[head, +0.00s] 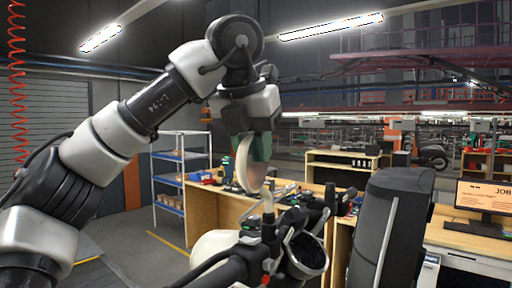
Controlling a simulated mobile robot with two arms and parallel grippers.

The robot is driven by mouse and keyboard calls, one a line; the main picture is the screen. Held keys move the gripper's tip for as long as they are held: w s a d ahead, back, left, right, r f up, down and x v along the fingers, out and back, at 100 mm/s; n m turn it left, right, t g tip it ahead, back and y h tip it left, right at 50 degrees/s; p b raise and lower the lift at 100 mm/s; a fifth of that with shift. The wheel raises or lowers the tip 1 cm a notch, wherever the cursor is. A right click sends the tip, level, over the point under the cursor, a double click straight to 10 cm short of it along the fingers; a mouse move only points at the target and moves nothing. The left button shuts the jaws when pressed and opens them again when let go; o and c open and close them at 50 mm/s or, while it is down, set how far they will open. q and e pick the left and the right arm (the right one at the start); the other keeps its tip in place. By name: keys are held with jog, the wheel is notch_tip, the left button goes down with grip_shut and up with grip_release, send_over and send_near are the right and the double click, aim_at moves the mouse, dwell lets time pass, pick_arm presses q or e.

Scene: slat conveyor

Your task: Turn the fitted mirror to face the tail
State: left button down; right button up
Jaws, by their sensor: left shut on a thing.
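The fitted mirror (255,176) is a round, pale disc seen nearly edge-on. It stands on a thin, light stem above the motorcycle's handlebar (232,268). My left gripper (251,153) reaches down from above with its green-tinted fingers and is shut on the upper part of the mirror. The fingers hide the mirror's top edge. Which way its reflecting face points is hard to tell. My right gripper is out of view.
A round, dark housing (308,256) with a bright rim sits close right of the stem. A large dark panel (392,232) stands farther right. Behind are a wooden bench (205,212), a blue-shelved rack (168,182) and a desk with a monitor (486,198). Open floor lies left of the bench.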

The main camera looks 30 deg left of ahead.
pick_arm(q)
jog(key=shift+a+m, duration=0.25)
jog(key=shift+m, duration=0.25)
jog(key=shift+w+a+m+h, duration=0.1)
jog(key=shift+a+m+h, duration=0.4)
jog(key=shift+m, duration=0.4)
jog(key=c, duration=0.8)
grip_release()
jog(key=shift+d, duration=0.15)
jog(key=shift+r, duration=0.1)
jog(key=shift+v, duration=5.35)
